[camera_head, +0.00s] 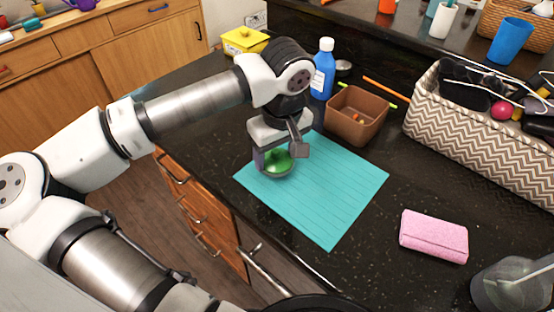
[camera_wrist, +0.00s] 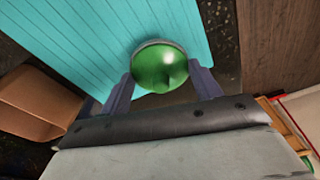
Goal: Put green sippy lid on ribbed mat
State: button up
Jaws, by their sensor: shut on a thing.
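The green sippy lid (camera_head: 279,160) is round and shiny, with a pale rim. My gripper (camera_head: 281,154) is shut on it, with a finger on either side. The wrist view shows the lid (camera_wrist: 160,68) between the two fingertips of my gripper (camera_wrist: 160,84). The ribbed mat (camera_head: 325,190) is a turquoise sheet with parallel lines, lying flat on the dark counter. The lid is over or at the mat's left part, near its edge. I cannot tell whether it touches the mat. The mat also shows in the wrist view (camera_wrist: 85,40).
A brown square box (camera_head: 356,116) stands behind the mat, with a blue bottle (camera_head: 323,68) beside it. A patterned basket (camera_head: 470,125) holds several items at right. A pink pouch (camera_head: 433,236) and a clear container (camera_head: 512,286) are at front right. The mat's middle is bare.

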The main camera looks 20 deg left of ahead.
aim_at(278, 157)
jog(key=shift+f, duration=1.7)
jog(key=shift+f, duration=0.1)
jog(key=o, duration=1)
jog(key=r, duration=0.4)
jog(key=d+r+b, duration=0.1)
jog(key=r, duration=0.3)
jog(key=s+r, duration=0.1)
jog(key=r, duration=0.3)
jog(key=shift+d+r, duration=0.1)
jog(key=shift+d, duration=0.05)
